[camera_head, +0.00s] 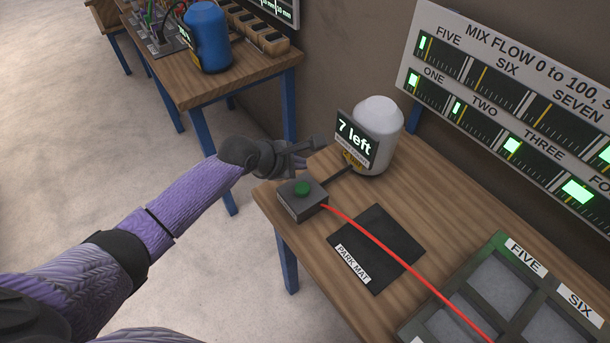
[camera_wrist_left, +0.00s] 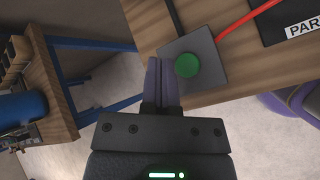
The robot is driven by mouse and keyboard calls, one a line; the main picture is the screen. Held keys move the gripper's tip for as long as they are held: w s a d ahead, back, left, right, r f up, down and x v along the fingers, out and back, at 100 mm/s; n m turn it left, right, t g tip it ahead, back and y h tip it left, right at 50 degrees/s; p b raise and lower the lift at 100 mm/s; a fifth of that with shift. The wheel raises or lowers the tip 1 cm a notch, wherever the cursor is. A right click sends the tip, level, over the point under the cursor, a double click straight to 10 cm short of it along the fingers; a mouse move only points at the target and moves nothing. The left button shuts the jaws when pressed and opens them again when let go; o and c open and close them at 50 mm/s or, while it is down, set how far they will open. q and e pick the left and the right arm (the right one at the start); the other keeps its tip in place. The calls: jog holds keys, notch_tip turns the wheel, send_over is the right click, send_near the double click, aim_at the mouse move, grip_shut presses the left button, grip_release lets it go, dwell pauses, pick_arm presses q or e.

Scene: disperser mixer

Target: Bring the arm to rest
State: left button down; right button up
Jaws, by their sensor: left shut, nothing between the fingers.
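My left arm comes in from the left in the head view. Its gripper (camera_head: 318,144) is above the near left corner of the wooden table, just behind the grey button box (camera_head: 303,203) in the picture. In the left wrist view the gripper's fingers (camera_wrist_left: 163,70) are together and empty, beside the box and its green button (camera_wrist_left: 187,65). The green button (camera_head: 301,188) also shows in the head view, with nothing on it. I cannot tell exactly how high the fingers are above the box. My right gripper is in neither view.
A white container (camera_head: 379,125) with a "7 left" display (camera_head: 357,141) stands behind the box. A red cable (camera_head: 385,243) crosses the dark park mat (camera_head: 362,268). A compartment tray (camera_head: 495,246) is at the right. A blue container (camera_head: 208,38) stands on another table.

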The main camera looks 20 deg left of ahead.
pick_arm(q)
jog(key=s+d+f+m+g, duration=0.2)
jog(key=s+d+f+m, duration=0.15)
jog(key=s+m, duration=0.4)
jog(key=s+a+m+g+y, duration=0.1)
jog(key=s+a+m+y, duration=0.1)
jog(key=s+m, duration=0.7)
jog(key=s+a+m+g+y, duration=0.25)
jog(key=s+m, duration=0.35)
jog(key=s, duration=0.5)
notch_tip(320, 180, down, 20)
jog(key=s+b, duration=0.2)
jog(key=b, duration=0.2)
jog(key=s+a+f+g+b, duration=0.1)
jog(key=s+a+f+b, duration=0.2)
jog(key=s+f, duration=1)
jog(key=shift+s+a+f+m+g+b, duration=0.2)
jog(key=shift+f+m+g+b, duration=0.15)
jog(key=shift+f, duration=0.25)
